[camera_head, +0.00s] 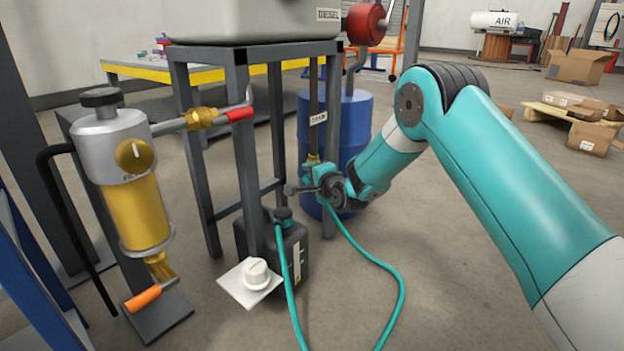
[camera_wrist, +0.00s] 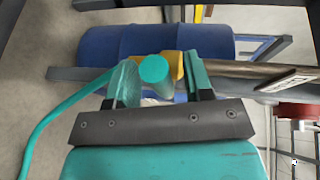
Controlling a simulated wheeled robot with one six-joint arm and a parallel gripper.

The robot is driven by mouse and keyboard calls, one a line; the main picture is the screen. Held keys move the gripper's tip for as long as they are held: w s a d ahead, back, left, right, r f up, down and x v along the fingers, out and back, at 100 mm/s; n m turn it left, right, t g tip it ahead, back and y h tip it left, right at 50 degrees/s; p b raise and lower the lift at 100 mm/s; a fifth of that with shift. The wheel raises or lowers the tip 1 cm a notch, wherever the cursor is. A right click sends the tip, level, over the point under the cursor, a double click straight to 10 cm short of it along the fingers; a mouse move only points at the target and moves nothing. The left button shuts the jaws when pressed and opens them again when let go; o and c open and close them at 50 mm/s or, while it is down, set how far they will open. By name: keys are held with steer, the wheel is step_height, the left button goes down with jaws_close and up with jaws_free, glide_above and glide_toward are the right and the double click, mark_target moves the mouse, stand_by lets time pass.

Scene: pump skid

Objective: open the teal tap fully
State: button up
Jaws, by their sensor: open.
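The teal tap (camera_wrist: 153,69) shows in the wrist view as a round teal end in front of a brass body (camera_wrist: 176,66), at the end of the drain pipe (camera_wrist: 240,75). My gripper (camera_wrist: 158,72) is open, with one finger on each side of the teal end. I cannot tell whether either finger touches it. In the head view my gripper (camera_head: 318,182) is at the lower end of the labelled drain pipe (camera_head: 317,95), just below a brass fitting (camera_head: 313,158). There the gripper mostly hides the tap, and its handle angle is not clear.
A teal hose (camera_head: 396,271) loops on the floor near a black jug (camera_head: 291,252). A blue drum (camera_head: 356,125) stands close behind my gripper. Grey frame legs (camera_head: 243,150) and a yellow filter unit (camera_head: 137,210) with an orange-handled valve (camera_head: 143,298) stand left.

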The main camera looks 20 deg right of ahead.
jaws_close()
